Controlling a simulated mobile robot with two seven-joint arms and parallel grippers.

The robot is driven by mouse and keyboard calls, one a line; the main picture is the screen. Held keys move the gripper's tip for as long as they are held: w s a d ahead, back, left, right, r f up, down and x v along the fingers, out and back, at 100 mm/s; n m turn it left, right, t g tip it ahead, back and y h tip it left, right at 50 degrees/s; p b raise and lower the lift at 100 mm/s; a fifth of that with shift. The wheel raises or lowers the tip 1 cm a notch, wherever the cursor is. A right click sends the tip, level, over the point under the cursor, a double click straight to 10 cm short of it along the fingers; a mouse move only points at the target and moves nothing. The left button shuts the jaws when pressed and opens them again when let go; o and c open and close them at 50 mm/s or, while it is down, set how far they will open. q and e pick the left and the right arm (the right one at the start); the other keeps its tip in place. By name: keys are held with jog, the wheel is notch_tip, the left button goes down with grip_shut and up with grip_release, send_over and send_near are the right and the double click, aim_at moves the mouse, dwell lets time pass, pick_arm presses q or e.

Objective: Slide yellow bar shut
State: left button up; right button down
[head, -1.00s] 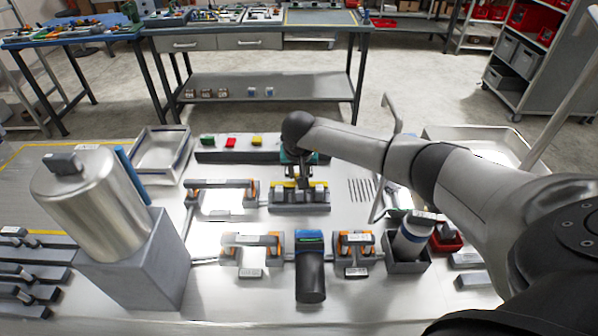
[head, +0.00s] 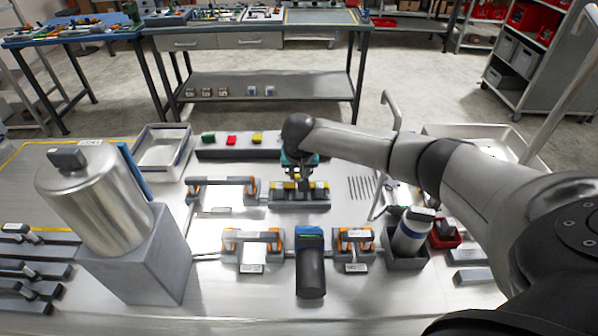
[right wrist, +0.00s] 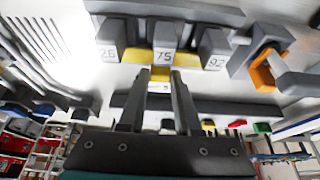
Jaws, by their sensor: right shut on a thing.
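The yellow bar (head: 281,185) lies along a dark grey block unit (head: 300,203) in the middle of the table. In the right wrist view the yellow bar (right wrist: 138,56) runs behind three grey blocks with number labels, the middle one reading 75. A small yellow tab shows between the fingertips. My right gripper (head: 303,184) reaches down over the unit and is shut on this tab of the bar; it also shows in the right wrist view (right wrist: 161,76). The gripper hides part of the bar in the head view. My left gripper is not in view.
Behind the unit is a dark strip with green, red and yellow pieces (head: 231,140). Orange-ended handles (head: 222,190) stand left and in front. A metal cylinder (head: 95,200) on a grey box stands at left. A dark cup holder (head: 405,255) is at right.

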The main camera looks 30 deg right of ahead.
jog(key=shift+s+a+f, duration=0.1)
jog(key=shift+s+a, duration=0.05)
jog(key=c, duration=0.6)
grip_release()
jog(key=shift+s+r, duration=0.15)
jog(key=shift+r, duration=0.45)
jog(key=v, duration=1.4)
jog(key=shift+r, duration=0.1)
